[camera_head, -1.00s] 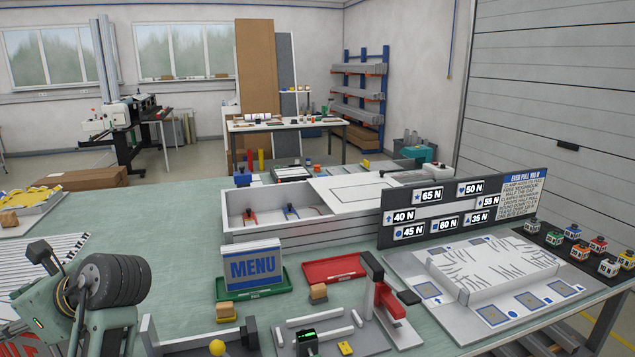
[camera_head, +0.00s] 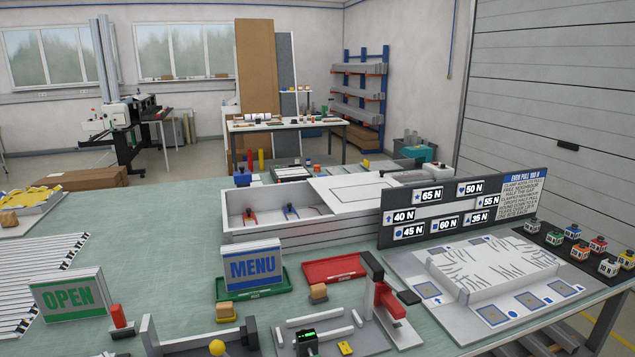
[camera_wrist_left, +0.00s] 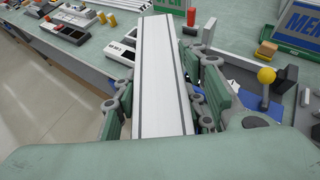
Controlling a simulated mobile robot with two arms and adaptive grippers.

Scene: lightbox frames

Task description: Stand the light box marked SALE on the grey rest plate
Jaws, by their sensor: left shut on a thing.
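In the left wrist view my left gripper (camera_wrist_left: 164,62) is shut on a long white light box with grey stripes (camera_wrist_left: 165,95), seen along its narrow side. Its marked face is turned away, so I cannot read a SALE mark. My left gripper is outside the head view, and so is the held box. A light box marked OPEN (camera_head: 68,296) stands at the left of the table. A light box marked MENU (camera_head: 252,267) stands in a green tray (camera_head: 283,284). I cannot pick out the grey rest plate for certain. My right gripper is not in view.
A red tray (camera_head: 333,270) lies right of the MENU box. A fixture with a yellow ball (camera_head: 217,347) and a red clamp (camera_head: 388,299) stand at the front. White slats (camera_head: 40,270) lie at the left.

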